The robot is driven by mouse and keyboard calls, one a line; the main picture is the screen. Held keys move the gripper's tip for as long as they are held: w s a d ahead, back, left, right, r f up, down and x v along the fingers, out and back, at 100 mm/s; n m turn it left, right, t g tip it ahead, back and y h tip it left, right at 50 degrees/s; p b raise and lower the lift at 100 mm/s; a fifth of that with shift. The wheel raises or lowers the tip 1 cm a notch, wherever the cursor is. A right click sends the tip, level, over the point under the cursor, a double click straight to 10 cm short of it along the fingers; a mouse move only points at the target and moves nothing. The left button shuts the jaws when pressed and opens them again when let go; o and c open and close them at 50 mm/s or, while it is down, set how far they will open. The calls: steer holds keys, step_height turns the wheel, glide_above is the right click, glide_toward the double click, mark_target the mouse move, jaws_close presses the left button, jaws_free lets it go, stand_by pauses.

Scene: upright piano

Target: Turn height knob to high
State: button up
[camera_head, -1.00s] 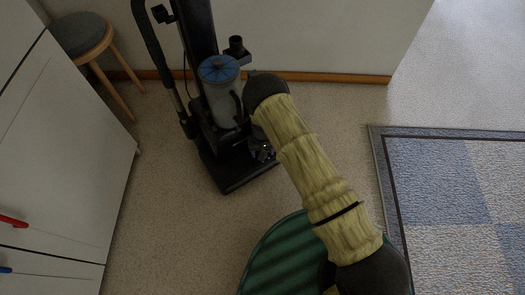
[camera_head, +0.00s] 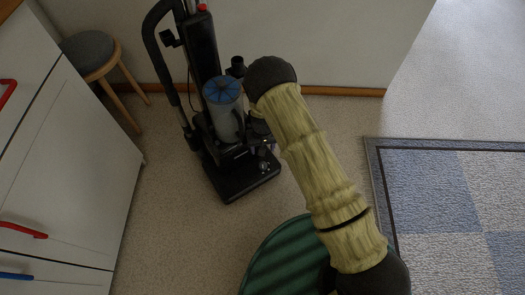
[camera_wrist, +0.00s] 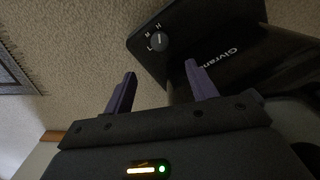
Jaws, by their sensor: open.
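The black upright vacuum (camera_head: 240,182) stands on the carpet by the wall, with a blue-topped clear canister. Its height knob (camera_wrist: 159,42) is a small round dial on the black base in the wrist view, with L, M and H around it. A light line on the dial runs roughly up and down in the picture; I cannot tell exactly which letter it marks. My gripper (camera_wrist: 160,72) is open and empty, its two purple fingers apart. The fingertips lie below the knob in the wrist view and do not touch it. In the head view my arm mostly hides the gripper.
A white cabinet (camera_head: 75,150) with red and blue handles stands at the left. A round stool (camera_head: 88,48) is behind it. A blue checked rug (camera_head: 430,190) lies at the right. Bare carpet (camera_head: 170,225) is open in front of the vacuum.

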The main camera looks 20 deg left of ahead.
step_height(320, 180, up, 4)
steer(key=shift+r+p, duration=0.1)
steer(key=shift+p, duration=0.45)
steer(key=w+d+r+m+t+p, duration=0.1)
steer(key=d+r+p, duration=0.1)
steer(key=d+r, duration=0.7)
steer(key=d+r+m+p, duration=0.15)
steer(key=d+r, duration=0.45)
steer(key=r, duration=0.7)
steer(key=s+d+r+m+t+p, duration=0.2)
steer(key=s+d+r+m+p, duration=0.1)
steer(key=s+d+r, duration=1.3)
step_height(320, 180, up, 39)
steer(key=w+a+p, duration=0.1)
steer(key=w+p, duration=0.1)
steer(key=p, duration=3.6)
steer(key=shift+a+f, duration=0.15)
steer(key=shift+n, duration=0.25)
